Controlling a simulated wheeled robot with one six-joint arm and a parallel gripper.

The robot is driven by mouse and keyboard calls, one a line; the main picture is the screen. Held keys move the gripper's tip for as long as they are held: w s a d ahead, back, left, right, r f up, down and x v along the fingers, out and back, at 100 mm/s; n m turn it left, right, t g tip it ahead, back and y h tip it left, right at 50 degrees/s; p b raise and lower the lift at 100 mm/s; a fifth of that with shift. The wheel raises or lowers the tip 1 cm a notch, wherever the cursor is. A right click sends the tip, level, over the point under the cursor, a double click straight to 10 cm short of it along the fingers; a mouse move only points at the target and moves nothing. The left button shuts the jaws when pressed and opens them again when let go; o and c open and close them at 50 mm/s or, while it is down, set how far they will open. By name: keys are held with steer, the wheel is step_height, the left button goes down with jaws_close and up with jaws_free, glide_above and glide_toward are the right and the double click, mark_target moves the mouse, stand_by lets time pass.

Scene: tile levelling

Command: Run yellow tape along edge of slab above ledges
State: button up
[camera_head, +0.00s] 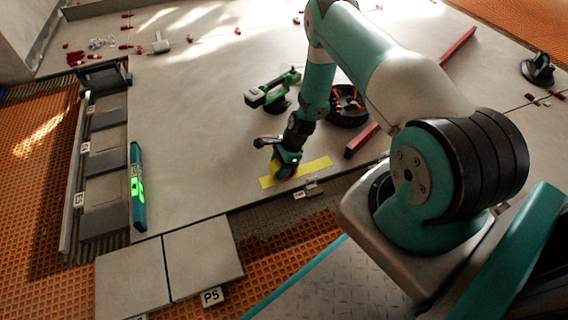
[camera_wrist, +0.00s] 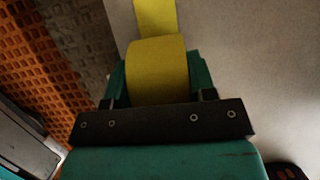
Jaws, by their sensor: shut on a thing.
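Yellow tape (camera_head: 317,166) lies as a strip on the grey slab (camera_head: 190,120) near its front edge. The strip shows on both sides of my gripper (camera_head: 287,160), which is down at the slab. In the wrist view my gripper (camera_wrist: 160,95) is shut on a yellow tape roll (camera_wrist: 157,68), with teal jaws on either side of it. A length of yellow tape (camera_wrist: 155,16) runs on from the roll at the top of that view. Small labelled ledges (camera_head: 306,193) sit just below the slab edge.
Orange waffle matting (camera_head: 290,238) and two loose tiles (camera_head: 203,256) lie in front of the slab. A teal level (camera_head: 138,190) with green lights lies at left. A red bar (camera_head: 362,140), a black round tray (camera_head: 347,106) and a green tool (camera_head: 272,92) lie behind my gripper.

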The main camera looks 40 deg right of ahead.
steer(key=shift+w+a, duration=0.65)
steer(key=shift+a, duration=1.65)
steer(key=shift+w+a, duration=0.65)
steer(key=shift+a, duration=1.6)
steer(key=shift+w+a, duration=0.65)
steer(key=shift+a, duration=1.65)
steer(key=shift+r+p, duration=0.15)
steer(key=shift+p, duration=0.2)
step_height(320, 180, up, 8)
steer(key=p, duration=0.6)
steer(key=shift+p, duration=0.3)
